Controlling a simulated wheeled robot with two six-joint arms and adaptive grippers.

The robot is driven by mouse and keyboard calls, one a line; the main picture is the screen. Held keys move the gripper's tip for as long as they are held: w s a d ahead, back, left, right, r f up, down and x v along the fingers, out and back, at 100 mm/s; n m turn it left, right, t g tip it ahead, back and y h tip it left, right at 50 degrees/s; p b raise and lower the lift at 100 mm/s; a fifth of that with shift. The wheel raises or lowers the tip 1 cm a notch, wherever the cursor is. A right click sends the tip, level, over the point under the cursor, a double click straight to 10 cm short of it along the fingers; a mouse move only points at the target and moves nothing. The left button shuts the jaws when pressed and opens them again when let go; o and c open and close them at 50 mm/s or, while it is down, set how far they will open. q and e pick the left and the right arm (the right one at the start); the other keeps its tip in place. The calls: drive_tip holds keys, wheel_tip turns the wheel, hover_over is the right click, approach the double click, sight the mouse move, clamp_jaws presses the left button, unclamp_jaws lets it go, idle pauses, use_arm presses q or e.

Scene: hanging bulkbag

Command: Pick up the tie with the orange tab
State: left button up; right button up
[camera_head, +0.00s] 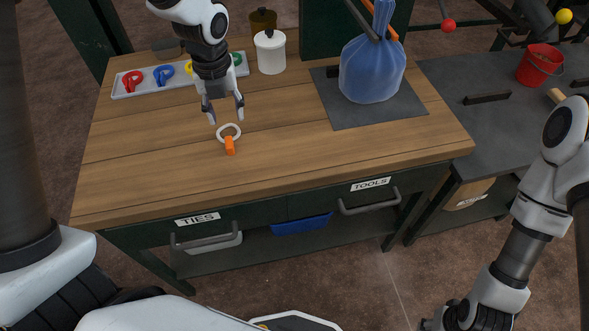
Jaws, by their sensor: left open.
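The tie with the orange tab (230,145) lies alone on the wooden workbench, left of centre. It has a white loop (228,131) at the back, and its orange tab points toward the front edge. My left gripper (226,115) is just behind and above the loop, fingers pointing down, open and empty. A small gap shows between its fingertips and the loop. My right gripper (455,322) is low at the bottom right, partly cut off by the frame edge, and I cannot tell its jaw state.
A grey tray (122,93) with red, blue, yellow and green ties stands behind my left gripper. A white lidded pot (270,52) stands close by. The bench's front left is clear.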

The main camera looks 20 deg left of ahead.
sight(228, 139)
use_arm(q)
drive_tip(key=shift+g+h, duration=0.3)
drive_tip(key=f, duration=0.1)
drive_tip(key=a+f, duration=0.1)
drive_tip(key=f, duration=0.2)
drive_tip(key=shift+s+a+f, duration=0.3)
drive_tip(key=shift+s+f, duration=0.05)
drive_tip(key=shift+f, duration=0.05)
drive_tip(key=f, duration=0.1)
drive_tip(key=d+f, duration=0.1)
drive_tip(key=shift+s+f+b, duration=0.1)
drive_tip(key=shift+f+b, duration=0.2)
drive_tip(key=shift+b, duration=0.05)
drive_tip(key=shift+d+f, duration=0.15)
drive_tip(key=shift+f, duration=0.15)
drive_tip(key=shift+a+f, duration=0.2)
drive_tip(key=shift+a, duration=0.05)
drive_tip(key=shift+d, duration=0.1)
drive_tip(key=c, duration=0.9)
use_arm(e)
drive_tip(key=shift+a+f, duration=0.25)
drive_tip(key=shift+f, duration=0.1)
